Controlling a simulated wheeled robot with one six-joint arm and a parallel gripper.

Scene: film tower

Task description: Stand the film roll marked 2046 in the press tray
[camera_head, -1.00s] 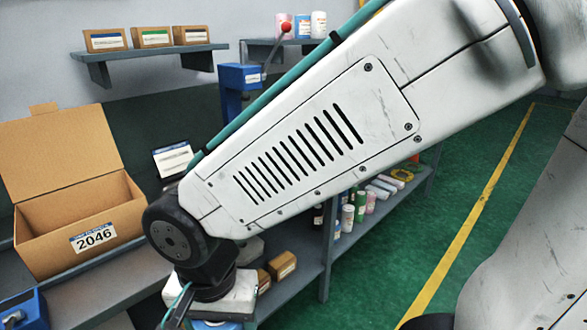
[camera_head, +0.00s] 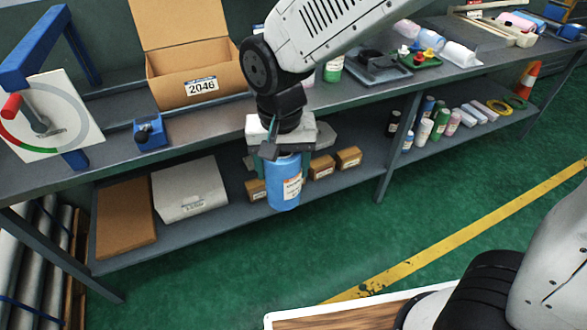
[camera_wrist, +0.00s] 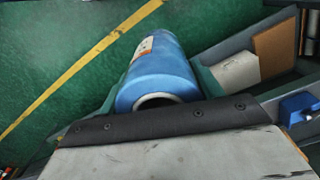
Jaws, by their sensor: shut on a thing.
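A blue film roll (camera_head: 284,184) with a white and red label hangs upright below my gripper (camera_head: 279,160), which is shut on its top end. The roll is in front of the bench, over the lower shelf's front edge in the picture. In the wrist view the blue roll (camera_wrist: 160,72) shows its hollow end. I cannot read the label's number. A cardboard box (camera_head: 200,84) marked 2046 stands open on the bench top behind. I cannot make out which thing is the press tray; a grey tray with dark parts (camera_head: 378,66) sits on the bench to the right.
A blue-framed dial gauge (camera_head: 45,110) and a small blue block (camera_head: 150,133) stand on the left of the bench (camera_head: 110,148). The green floor in front is open.

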